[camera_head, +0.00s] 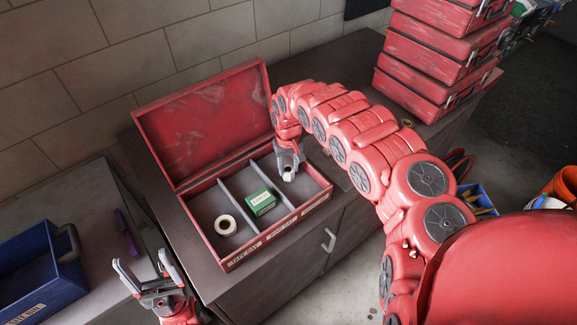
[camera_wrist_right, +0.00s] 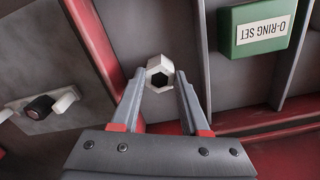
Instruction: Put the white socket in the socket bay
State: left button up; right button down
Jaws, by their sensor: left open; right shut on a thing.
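The white socket (camera_wrist_right: 159,66), a small hex-shaped piece with a dark hole, is between the fingertips of my right gripper (camera_wrist_right: 160,82) in the right wrist view. In the head view my right gripper (camera_head: 289,168) is shut on it and points down into the right-hand compartment of the open red box (camera_head: 236,262). I cannot tell whether the socket touches the compartment floor. That compartment's front label (camera_head: 315,204) is too small to read surely. My left gripper (camera_head: 141,262) is open and empty, in front of the box at the lower left.
The middle compartment holds a green O-ring set box (camera_head: 260,202), the left one a tape roll (camera_head: 225,225). Thin dividers separate them. The box's raised lid (camera_head: 205,125) stands behind. A blue bin (camera_head: 45,270) is at left; red cases (camera_head: 435,60) are stacked at back right.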

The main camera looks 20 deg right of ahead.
aim_at(289, 170)
jog(key=shift+f+b, duration=0.35)
jog(key=shift+f, duration=0.15)
jog(key=shift+c, duration=1.6)
grip_release()
jog(key=shift+r, duration=0.2)
notch_tip(289, 170, up, 9)
jog(key=p, duration=0.6)
jog(key=shift+f, duration=0.15)
